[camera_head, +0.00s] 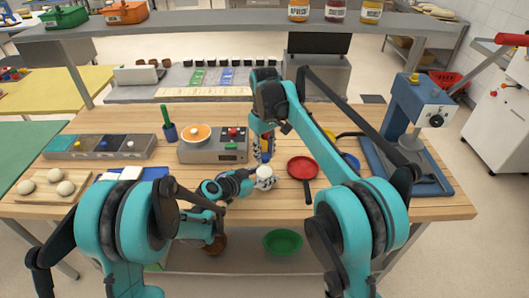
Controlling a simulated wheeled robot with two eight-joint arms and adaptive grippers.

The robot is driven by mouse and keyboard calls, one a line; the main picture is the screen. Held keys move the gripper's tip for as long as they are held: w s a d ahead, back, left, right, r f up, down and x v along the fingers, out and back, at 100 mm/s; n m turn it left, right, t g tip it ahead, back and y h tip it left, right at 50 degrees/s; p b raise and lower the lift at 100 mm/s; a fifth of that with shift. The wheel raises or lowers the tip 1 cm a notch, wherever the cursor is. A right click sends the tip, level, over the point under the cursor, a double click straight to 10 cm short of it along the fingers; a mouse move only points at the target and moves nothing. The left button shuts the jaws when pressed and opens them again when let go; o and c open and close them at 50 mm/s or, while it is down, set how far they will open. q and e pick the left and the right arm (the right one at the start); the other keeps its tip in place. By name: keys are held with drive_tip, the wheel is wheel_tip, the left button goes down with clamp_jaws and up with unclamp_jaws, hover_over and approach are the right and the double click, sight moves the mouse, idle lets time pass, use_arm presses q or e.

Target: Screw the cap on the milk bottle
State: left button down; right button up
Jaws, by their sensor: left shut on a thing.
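A white bottle with dark patches (264,177), which looks like the milk bottle, is near the front middle of the wooden table. My left gripper (247,182) comes in from the left and is shut on its side. My right arm arches up over the table, and its gripper (265,142) hangs down behind and above the bottle. Blue, yellow and white patterned parts show around the right gripper. They are too small to tell apart, and I cannot tell whether its fingers are open or shut. I cannot make out the cap clearly.
A red pan (302,168) lies right of the bottle. A blue press-like machine (411,120) stands at the right. A grey bin tray (99,147) and a board with dough balls (48,187) are at the left.

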drive_tip(key=o, duration=0.4)
drive_tip(key=shift+o, duration=0.2)
drive_tip(key=shift+r, duration=0.1)
wheel_tip(320, 180, up, 12)
use_arm(q)
drive_tip(key=c, duration=0.7)
unclamp_jaws()
